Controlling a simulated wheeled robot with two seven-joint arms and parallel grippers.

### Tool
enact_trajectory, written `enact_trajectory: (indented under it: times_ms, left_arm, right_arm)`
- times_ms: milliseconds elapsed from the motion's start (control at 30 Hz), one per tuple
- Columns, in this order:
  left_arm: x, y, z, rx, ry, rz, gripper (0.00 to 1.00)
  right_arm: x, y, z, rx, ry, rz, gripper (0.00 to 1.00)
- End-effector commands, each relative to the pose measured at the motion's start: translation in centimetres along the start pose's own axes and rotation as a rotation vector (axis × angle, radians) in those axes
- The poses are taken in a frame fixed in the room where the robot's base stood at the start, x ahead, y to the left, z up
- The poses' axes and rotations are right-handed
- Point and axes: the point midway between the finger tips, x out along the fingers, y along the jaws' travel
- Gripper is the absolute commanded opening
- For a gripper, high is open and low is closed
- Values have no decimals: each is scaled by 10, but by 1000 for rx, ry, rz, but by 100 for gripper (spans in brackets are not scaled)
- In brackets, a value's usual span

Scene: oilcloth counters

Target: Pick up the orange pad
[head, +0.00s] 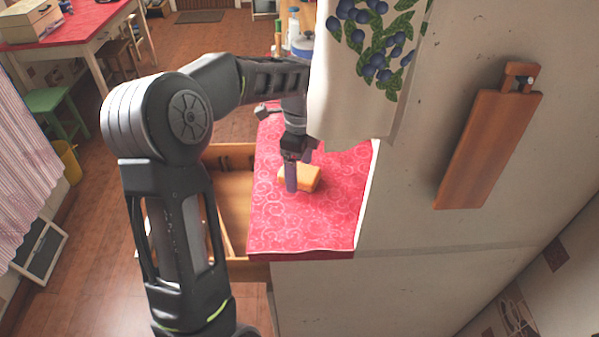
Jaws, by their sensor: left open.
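The orange pad (310,178) is a small yellow-orange block lying on the red patterned oilcloth counter (300,222). My left gripper (298,180) points down at the pad, with one purple-grey finger in front of the pad's left part and the other finger partly seen behind it. The gripper is open. The finger in front hides part of the pad, and I cannot tell whether either finger touches it. My right gripper is not in view.
A cloth with blue berries (365,60) hangs over the counter's far right. A wooden board (488,140) hangs on the wall at right. An open drawer (236,195) juts out left of the counter. Bottles (294,28) stand at the back. The counter's front is clear.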

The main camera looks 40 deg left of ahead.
Motion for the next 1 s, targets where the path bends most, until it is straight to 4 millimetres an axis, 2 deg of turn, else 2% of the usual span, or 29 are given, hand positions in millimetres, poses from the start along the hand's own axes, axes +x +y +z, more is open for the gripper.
enact_trajectory:
  times_ms: [133, 700, 1000]
  left_arm:
    - [10, 0, 0, 0, 0, 1, 85]
    - [10, 0, 0, 1, 0, -1, 85]
    - [10, 0, 0, 1, 0, -1, 60]
  right_arm:
    - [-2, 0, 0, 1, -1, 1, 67]
    - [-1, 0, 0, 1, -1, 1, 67]
    - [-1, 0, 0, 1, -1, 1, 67]
